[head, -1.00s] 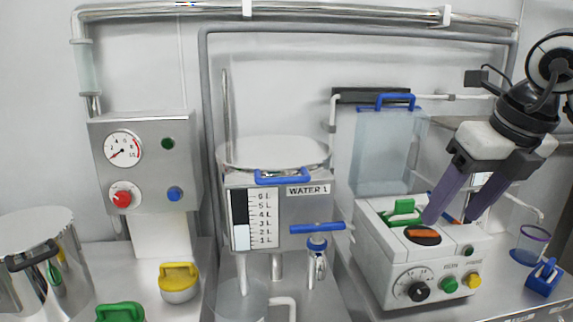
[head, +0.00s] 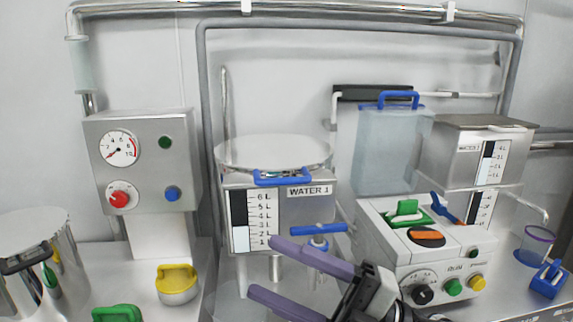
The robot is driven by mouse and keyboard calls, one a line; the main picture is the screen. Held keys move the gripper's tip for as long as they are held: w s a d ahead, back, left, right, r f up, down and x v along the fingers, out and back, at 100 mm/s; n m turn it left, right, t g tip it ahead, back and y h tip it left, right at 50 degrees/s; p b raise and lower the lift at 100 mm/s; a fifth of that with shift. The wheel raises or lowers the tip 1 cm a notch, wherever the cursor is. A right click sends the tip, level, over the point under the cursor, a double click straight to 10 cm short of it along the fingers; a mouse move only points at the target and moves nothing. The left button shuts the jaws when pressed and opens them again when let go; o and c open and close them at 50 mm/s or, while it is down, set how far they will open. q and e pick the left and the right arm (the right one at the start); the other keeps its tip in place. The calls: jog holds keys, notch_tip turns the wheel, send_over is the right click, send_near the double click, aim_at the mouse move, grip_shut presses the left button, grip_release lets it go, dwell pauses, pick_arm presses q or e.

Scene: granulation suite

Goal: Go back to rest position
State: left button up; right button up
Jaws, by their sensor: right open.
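My right gripper (head: 283,274) shows at the bottom middle, its two purple fingers pointing left and spread apart with nothing between them. It is in front of the WATER 1 tank (head: 306,212) and its blue-handled tap (head: 304,230), and it hides part of the counter there. Its arm comes in from the bottom edge and covers the lower left corner of the white machine (head: 385,250). My left gripper does not show.
A gauge panel (head: 142,160) stands at the left, with a yellow-handled weight (head: 177,284) and a green handle (head: 117,313) below. A steel pot (head: 35,245) is far left. A second water tank (head: 470,160), purple-rimmed cup (head: 535,245) and blue clip (head: 549,278) are at the right.

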jog(key=d+f+m+t+h, duration=0.4)
jog(key=f+m+h, duration=0.1)
jog(key=f+m, duration=0.3)
jog(key=w+d+f+m+t+h, duration=0.1)
jog(key=d+f+m+t+h, duration=0.3)
jog(key=f+m, duration=0.35)
jog(key=d+f+m+t+h, duration=0.35)
jog(key=f+m+h, duration=0.25)
jog(key=f+m, duration=0.2)
jog(key=s+d+f+m+g+h, duration=0.2)
jog(key=s+f+g, duration=0.2)
jog(key=s+f, duration=0.5)
jog(key=s+d+f+m+g+h, duration=0.1)
jog(key=s+d+f+m+g, duration=0.2)
jog(key=s+f, duration=0.6)
jog(key=shift+f+g+h, duration=0.4)
jog(key=shift+f+g, duration=0.25)
jog(key=shift+f, duration=0.15)
jog(key=shift+w, duration=0.1)
